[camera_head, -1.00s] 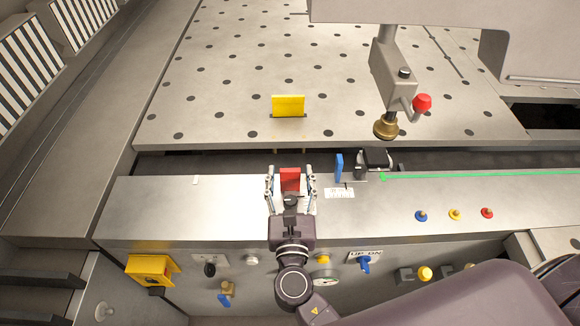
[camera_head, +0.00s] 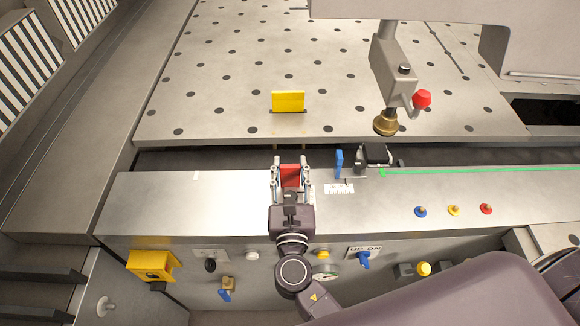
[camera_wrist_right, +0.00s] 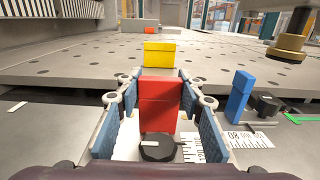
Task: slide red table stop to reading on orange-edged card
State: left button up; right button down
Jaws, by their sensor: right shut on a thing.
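The red table stop (camera_head: 290,172) is an upright red block at the front edge of the machine, in the slot beside the perforated table. My right gripper (camera_head: 291,176) is shut on it, one finger on each side. In the right wrist view the red stop (camera_wrist_right: 158,103) stands between the blue-padded fingers, with a round black knob (camera_wrist_right: 157,147) at its foot. A white printed scale (camera_wrist_right: 191,148) runs beside the knob, partly hidden by the right finger. I cannot make out an orange-edged card. My left gripper is not in view.
A yellow block (camera_head: 288,101) stands on the table behind. A brass-footed post (camera_head: 386,124) hangs at right.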

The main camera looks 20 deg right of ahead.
jog(key=shift+v, duration=1.1)
jog(key=shift+s, duration=0.25)
jog(key=c, duration=1.3)
grip_release()
jog(key=shift+w, duration=0.15)
jog(key=shift+o, duration=0.2)
jog(key=v, duration=1.2)
jog(key=shift+c, duration=0.5)
